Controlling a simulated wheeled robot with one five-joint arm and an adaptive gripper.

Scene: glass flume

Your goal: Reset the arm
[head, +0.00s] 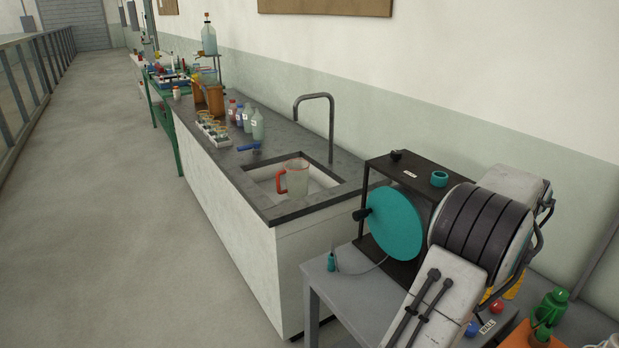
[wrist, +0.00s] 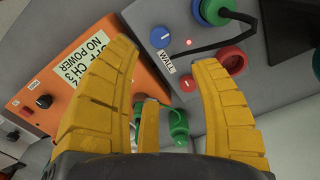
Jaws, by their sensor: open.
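My arm (head: 450,295) reaches down over the grey table at the lower right of the head view. A bit of yellow beside it may be part of my gripper, which is mostly hidden there. In the wrist view my gripper (wrist: 157,48) has its yellow fingers spread apart, with nothing held between them. Below the fingers are a grey control box (wrist: 215,85) labelled "WALL" and an orange box (wrist: 50,105) with a "NO POWER" label. A green object (wrist: 178,128) shows between the fingers, partly hidden.
A bench (head: 225,205) with a sink, a jug (head: 296,178) and a tall tap (head: 331,125) lies beyond. The floor (head: 110,180) at left is clear.

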